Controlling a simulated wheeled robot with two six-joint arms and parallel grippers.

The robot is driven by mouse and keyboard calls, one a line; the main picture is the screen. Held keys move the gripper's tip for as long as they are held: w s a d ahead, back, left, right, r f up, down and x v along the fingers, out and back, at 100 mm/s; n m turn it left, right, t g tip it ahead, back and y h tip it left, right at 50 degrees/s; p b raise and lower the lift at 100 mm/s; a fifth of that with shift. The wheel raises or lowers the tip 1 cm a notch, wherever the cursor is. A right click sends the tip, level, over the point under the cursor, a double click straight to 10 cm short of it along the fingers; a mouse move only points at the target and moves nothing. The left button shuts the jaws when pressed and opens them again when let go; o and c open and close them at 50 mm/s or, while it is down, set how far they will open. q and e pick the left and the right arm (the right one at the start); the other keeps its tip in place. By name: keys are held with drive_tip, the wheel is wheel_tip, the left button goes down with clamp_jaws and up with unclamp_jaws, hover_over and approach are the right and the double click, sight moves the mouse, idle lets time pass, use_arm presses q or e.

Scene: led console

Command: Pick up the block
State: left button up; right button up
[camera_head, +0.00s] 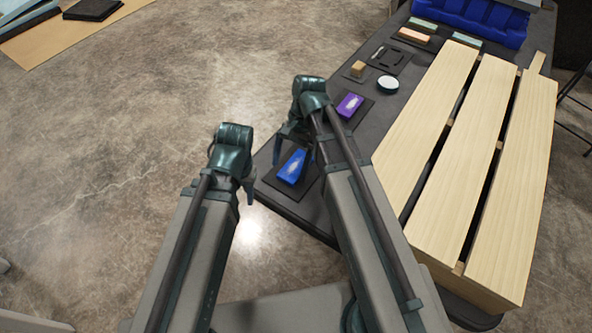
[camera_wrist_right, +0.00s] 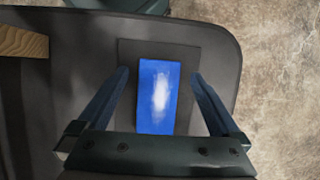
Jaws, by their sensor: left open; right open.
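A blue block (camera_head: 291,167) with a pale glare patch lies on a dark square pad near the table's corner. In the right wrist view the blue block (camera_wrist_right: 158,105) shows between the two fingers of my right gripper (camera_wrist_right: 160,74), with a gap on each side. My right gripper (camera_head: 297,151) is open and over the blue block in the head view, partly covering its surroundings. My left gripper (camera_head: 233,180) is open and empty, left of the table's edge, over the floor.
A purple block (camera_head: 349,105) and a small tan block (camera_head: 358,68) sit on pads further back, near a round white-topped item (camera_head: 388,84). A slatted wooden crate (camera_head: 425,118) fills the table's right side. A blue rack (camera_head: 470,20) stands at the back.

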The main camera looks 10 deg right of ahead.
sight(287, 176)
drive_tip(key=b+x, duration=0.2)
drive_tip(key=x, duration=0.1)
drive_tip(key=shift+f, duration=0.1)
use_arm(q)
wheel_tip(287, 176, down, 3)
drive_tip(key=shift+r, duration=0.1)
use_arm(e)
drive_tip(key=shift+c, duration=0.3)
drive_tip(key=c, duration=1.4)
use_arm(q)
drive_tip(key=shift+r, duration=0.15)
use_arm(e)
drive_tip(key=shift+r, duration=0.25)
